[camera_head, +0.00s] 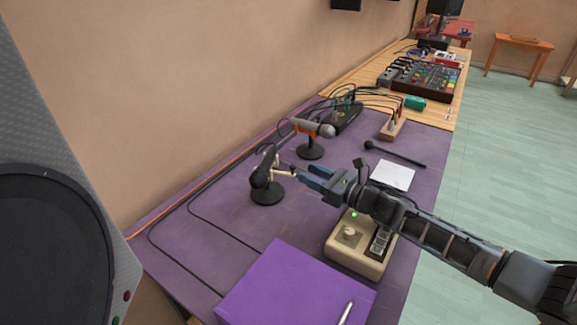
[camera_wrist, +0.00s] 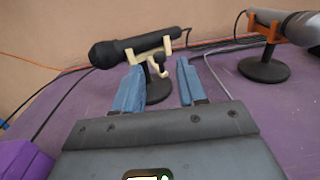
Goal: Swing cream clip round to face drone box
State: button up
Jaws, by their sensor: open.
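The cream clip (camera_head: 280,170) sits on a short stand with a round black base (camera_head: 267,193) and holds a black microphone (camera_head: 262,168). In the wrist view the microphone (camera_wrist: 125,47) lies across the cream clip (camera_wrist: 131,56), its head to the left. My gripper (camera_head: 306,174) is open just right of the clip; in the wrist view its blue fingers (camera_wrist: 160,75) stand apart, with the clip's small cream handle (camera_wrist: 161,66) showing between them. I see no firm contact. A cream box with a knob and green light (camera_head: 345,248), likely the drone box, stands below my arm.
A grey microphone in an orange clip (camera_head: 315,128) stands behind, also at right in the wrist view (camera_wrist: 285,25). A purple box (camera_head: 290,285) is in front. White paper (camera_head: 393,175) and a black mallet (camera_head: 395,154) lie at right. Cables run along the wall.

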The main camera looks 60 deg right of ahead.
aim_at(295, 167)
jog(key=shift+w+d+p, duration=0.2)
jog(key=shift+w+p, duration=0.1)
jog(key=shift+w, duration=1.35)
jog(key=shift+w+d+p, duration=0.15)
jog(key=shift+w+p, duration=0.15)
jog(key=shift+w, duration=1.35)
jog(key=shift+c, duration=0.4)
grip_shut()
